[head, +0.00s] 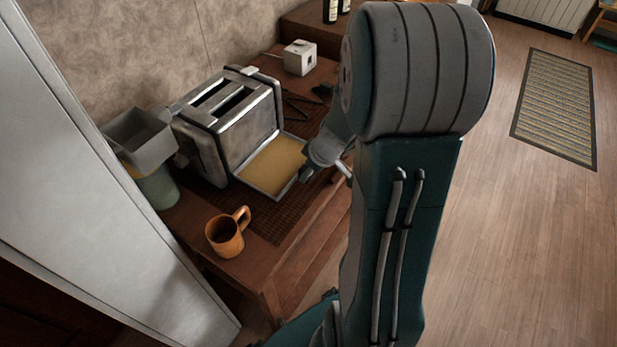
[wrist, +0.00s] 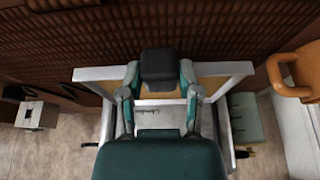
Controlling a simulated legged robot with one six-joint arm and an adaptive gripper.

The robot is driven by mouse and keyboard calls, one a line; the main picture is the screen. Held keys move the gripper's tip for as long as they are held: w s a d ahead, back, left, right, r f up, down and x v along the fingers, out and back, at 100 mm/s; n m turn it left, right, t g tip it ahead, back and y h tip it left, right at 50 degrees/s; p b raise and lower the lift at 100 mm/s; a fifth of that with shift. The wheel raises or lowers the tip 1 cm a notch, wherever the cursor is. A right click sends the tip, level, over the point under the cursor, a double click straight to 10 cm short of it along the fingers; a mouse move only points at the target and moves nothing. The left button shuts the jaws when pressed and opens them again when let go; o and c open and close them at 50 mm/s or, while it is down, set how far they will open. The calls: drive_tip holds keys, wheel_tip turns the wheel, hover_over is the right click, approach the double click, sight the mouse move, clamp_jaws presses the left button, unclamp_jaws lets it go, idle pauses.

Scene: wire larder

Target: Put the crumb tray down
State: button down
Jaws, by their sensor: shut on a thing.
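The crumb tray (head: 248,186) is a shallow metal tray with a tan floor. In the head view it lies level along the right side of the chrome two-slot toaster (head: 205,150). Whether its inner edge is still under the toaster, or it rests on the mat, I cannot tell. My gripper (head: 308,173) is at the tray's outer edge. In the wrist view the tray's pale rim (wrist: 232,72) spans the middle, and my gripper (wrist: 160,80) is shut on the tray around a dark block at that edge. My wrist hides part of the tray.
A brown woven mat (head: 285,225) covers much of the wooden table. An orange-brown mug (head: 224,238) stands near the front. A grey bin (head: 140,143) and green canister (head: 160,190) are left of the toaster. A white box (head: 300,57) stands behind. A pale panel (head: 90,150) borders the left.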

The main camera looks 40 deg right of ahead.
drive_tip(key=shift+w+d+f, duration=0.1)
drive_tip(key=shift+w+f, duration=0.05)
drive_tip(key=shift+f, duration=1.6)
drive_tip(key=shift+c, duration=1.5)
unclamp_jaws()
drive_tip(key=shift+f, duration=0.1)
drive_tip(key=v, duration=1.1)
drive_tip(key=s+a+r+m+h, duration=0.1)
drive_tip(key=s+a+r+m, duration=0.1)
drive_tip(key=s+a+r, duration=0.3)
drive_tip(key=s+a+r+m+t, duration=0.1)
drive_tip(key=s+a+r, duration=0.4)
drive_tip(key=a, duration=0.8)
wheel_tip(320, 180, up, 4)
drive_tip(key=shift+s+f+m+h, duration=0.15)
drive_tip(key=shift+s+m+h, duration=0.25)
drive_tip(key=shift+m, duration=0.3)
